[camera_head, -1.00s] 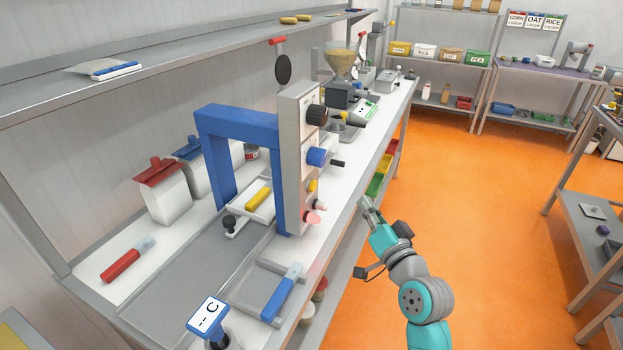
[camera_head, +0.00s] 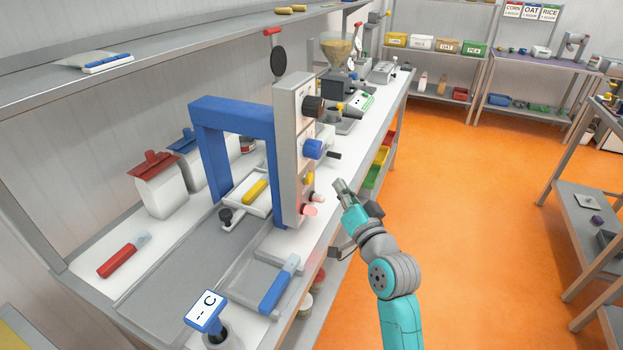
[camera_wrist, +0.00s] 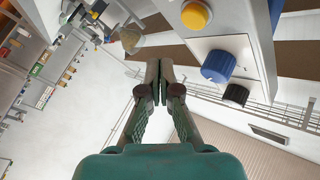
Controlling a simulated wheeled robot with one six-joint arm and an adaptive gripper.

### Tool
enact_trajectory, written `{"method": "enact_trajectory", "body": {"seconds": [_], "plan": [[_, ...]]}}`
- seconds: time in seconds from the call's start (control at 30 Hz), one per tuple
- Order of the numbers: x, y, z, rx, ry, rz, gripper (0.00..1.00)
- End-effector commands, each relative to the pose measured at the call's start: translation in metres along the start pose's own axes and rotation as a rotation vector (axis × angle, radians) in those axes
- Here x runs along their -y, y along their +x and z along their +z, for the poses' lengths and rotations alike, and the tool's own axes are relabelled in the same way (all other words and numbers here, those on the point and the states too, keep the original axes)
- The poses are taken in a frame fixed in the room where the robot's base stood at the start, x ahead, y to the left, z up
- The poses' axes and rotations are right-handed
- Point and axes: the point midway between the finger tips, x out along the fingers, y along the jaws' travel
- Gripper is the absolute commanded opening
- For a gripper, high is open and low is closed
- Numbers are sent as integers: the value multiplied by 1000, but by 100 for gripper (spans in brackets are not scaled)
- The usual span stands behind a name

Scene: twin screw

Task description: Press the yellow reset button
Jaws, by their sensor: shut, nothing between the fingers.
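The yellow reset button (camera_head: 308,179) is on the face of the grey upright control panel (camera_head: 286,120), below the blue knob (camera_head: 313,149). In the wrist view the yellow button (camera_wrist: 196,15) shows at the top, right of the fingertips, on the white panel face. My gripper (camera_head: 340,186) is in front of the panel, a little to the right of the button and apart from it. In the wrist view the fingertips (camera_wrist: 159,67) are together with nothing between them.
A black knob (camera_head: 312,107) sits high on the panel, and a pale pink knob (camera_head: 317,197) and a red one (camera_head: 308,210) sit below the button. A blue arch (camera_head: 233,110) stands behind the panel. The floor (camera_head: 450,200) to the right is clear.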

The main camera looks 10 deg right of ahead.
Motion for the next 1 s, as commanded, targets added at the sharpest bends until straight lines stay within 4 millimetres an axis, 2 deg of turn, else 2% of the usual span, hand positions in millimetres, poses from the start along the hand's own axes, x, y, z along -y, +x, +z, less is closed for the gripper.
{"method": "enact_trajectory", "body": {"seconds": [0.2,0.4,1.0], "plan": [[13,17,12,0,0,-2,0],[19,25,18,0,0,-2,0],[20,26,19,-1,-1,-1,0]]}}
